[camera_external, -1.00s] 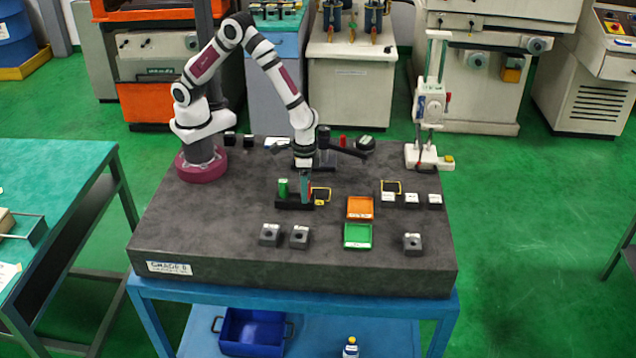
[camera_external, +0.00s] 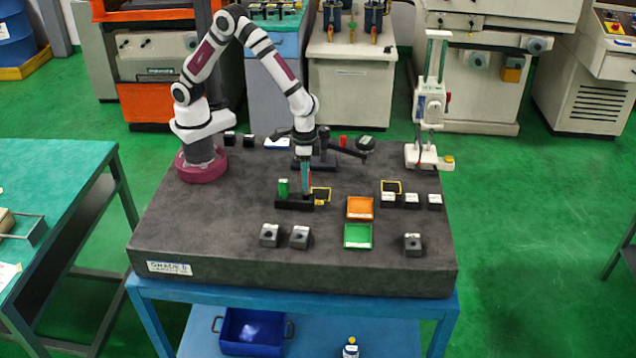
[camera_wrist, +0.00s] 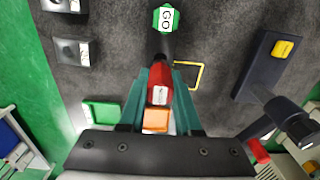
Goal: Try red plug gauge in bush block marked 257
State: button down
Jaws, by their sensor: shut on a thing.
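My gripper (camera_external: 306,188) is shut on the red plug gauge (camera_wrist: 160,88), which sits between the teal fingers in the wrist view and carries a white label. In the outside view the fingers point down over the black rack (camera_external: 291,204); I cannot tell whether the gauge's lower end is clear of it. A green plug gauge (camera_external: 283,187) stands upright at the rack's left; its top reads GO in the wrist view (camera_wrist: 166,18). Grey bush blocks stand at the front left (camera_external: 270,235), (camera_external: 300,237) and front right (camera_external: 413,244). Their numbers are too small to read, so I cannot pick out 257.
An orange tray (camera_external: 360,207) and a green tray (camera_external: 358,236) lie right of the rack. More blocks (camera_external: 411,201) stand at the right, with a height gauge (camera_external: 429,110) behind. A black stand (camera_external: 320,158) is behind my gripper.

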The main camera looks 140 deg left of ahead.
jog(key=s+d+r, duration=0.2)
jog(key=d+r, duration=0.5)
jog(key=d, duration=0.4)
jog(key=w+f, duration=0.3)
jog(key=w, duration=1)
jog(key=shift+s+f, duration=0.2)
jog(key=shift+f, duration=2.6)
jog(key=shift+f, duration=0.35)
jog(key=shift+r, duration=2.55)
